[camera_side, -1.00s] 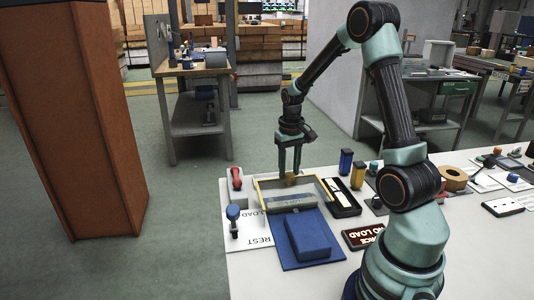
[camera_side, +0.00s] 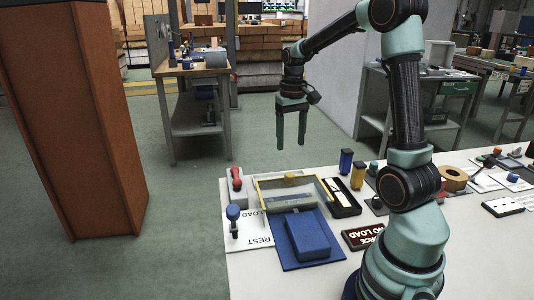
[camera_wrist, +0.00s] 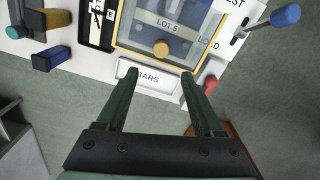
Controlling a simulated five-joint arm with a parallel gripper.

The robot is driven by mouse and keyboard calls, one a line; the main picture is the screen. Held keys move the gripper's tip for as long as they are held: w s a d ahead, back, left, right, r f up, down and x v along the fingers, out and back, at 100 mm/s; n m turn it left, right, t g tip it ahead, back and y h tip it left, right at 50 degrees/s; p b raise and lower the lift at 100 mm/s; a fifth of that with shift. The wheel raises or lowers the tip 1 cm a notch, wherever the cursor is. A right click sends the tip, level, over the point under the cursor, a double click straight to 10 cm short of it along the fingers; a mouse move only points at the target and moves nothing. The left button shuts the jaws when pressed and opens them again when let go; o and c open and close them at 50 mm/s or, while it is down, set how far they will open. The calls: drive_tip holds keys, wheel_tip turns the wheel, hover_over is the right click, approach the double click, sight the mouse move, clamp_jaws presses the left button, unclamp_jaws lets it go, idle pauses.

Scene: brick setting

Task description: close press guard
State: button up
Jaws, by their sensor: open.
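The press guard (camera_side: 322,188) is a clear panel in a yellow frame with a yellow knob (camera_side: 291,179) on its far edge. It appears to lie low over a bar marked LOT 5, beside the blue press block (camera_side: 308,237). The wrist view shows the guard frame (camera_wrist: 118,30) and its knob (camera_wrist: 161,48) just beyond my fingertips. My gripper (camera_side: 290,145) is open and empty, above the far edge of the bench and apart from the knob. Its fingers (camera_wrist: 158,73) also show in the wrist view.
A red handle (camera_side: 236,179) and a blue-topped lever (camera_side: 233,213) stand left of the guard. A black tray (camera_side: 343,198), a blue post (camera_side: 346,161) and a yellow post (camera_side: 358,175) stand right. A white BARS label (camera_wrist: 148,78) lies near the bench edge.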

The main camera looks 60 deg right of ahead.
wheel_tip(320, 180, up, 2)
drive_tip(key=shift+r, duration=0.15)
idle(0.3)
drive_tip(key=s+a+r+n+t, duration=0.2)
drive_tip(key=s+a+n, duration=0.1)
drive_tip(key=a, duration=0.7)
drive_tip(key=s+a+r+n+t, duration=0.2)
drive_tip(key=s+a+n+t, duration=0.1)
drive_tip(key=a, duration=0.8)
drive_tip(key=shift+a+t, duration=0.15)
drive_tip(key=shift+t, duration=0.15)
drive_tip(key=shift+s, duration=0.1)
